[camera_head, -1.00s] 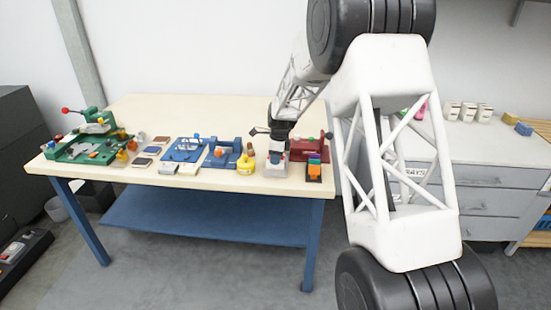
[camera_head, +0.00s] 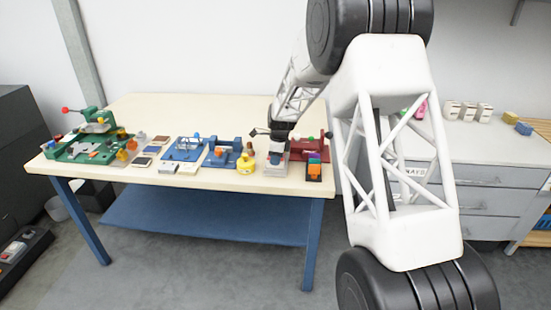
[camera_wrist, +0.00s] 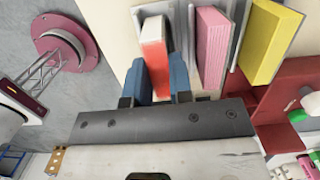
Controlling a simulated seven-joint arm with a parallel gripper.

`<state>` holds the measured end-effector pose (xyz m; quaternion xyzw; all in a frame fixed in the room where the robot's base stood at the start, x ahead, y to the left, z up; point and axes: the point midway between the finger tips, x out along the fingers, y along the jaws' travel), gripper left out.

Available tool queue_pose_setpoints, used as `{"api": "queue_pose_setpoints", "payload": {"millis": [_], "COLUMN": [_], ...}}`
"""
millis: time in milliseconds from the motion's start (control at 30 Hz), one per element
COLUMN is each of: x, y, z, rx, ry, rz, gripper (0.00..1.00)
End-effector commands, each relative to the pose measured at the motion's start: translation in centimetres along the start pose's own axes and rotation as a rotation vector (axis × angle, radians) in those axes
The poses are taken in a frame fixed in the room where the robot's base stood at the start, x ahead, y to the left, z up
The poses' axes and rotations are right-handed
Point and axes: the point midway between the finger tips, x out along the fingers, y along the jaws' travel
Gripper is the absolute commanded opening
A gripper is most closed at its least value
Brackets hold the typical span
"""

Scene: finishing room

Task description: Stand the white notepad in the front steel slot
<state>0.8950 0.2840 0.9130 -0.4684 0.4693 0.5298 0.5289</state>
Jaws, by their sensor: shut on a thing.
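In the wrist view my gripper (camera_wrist: 158,76) has its blue fingers shut on a pad with a white upper part and an orange-red lower part, which I take as the white notepad (camera_wrist: 152,30). The pad's far end lies at the steel slot piece (camera_wrist: 136,18), between its grey walls; I cannot tell how deep it sits. A pink pad (camera_wrist: 211,45) and a yellow pad (camera_wrist: 268,42) stand beside it to the right, with a steel divider (camera_wrist: 238,38) between them. In the head view my gripper (camera_head: 281,134) is over the table's right part, too small to show the pad clearly.
A red fixture (camera_head: 312,148) stands right of the gripper, with a dark block with coloured tops (camera_head: 314,170) in front. A yellow bottle (camera_head: 245,164) and blue fixtures (camera_head: 184,149) are to the left. The table's rear (camera_head: 190,108) is clear.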

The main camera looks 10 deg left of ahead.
Motion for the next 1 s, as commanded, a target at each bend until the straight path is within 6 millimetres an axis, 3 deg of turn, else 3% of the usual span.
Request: {"api": "queue_pose_setpoints", "payload": {"millis": [400,433,500,1000], "x": [0.57,0.59,0.57,-0.11], "y": [-0.02,-0.02,-0.02,-0.03], "z": [-0.06,-0.06,-0.06,-0.06], "rx": [0.000,0.000,0.000,0.000], "ry": [0.000,0.000,0.000,0.000], "rz": [-0.001,-0.001,-0.001,-0.001], "gripper": [0.00,0.22,0.31,0.31]}}
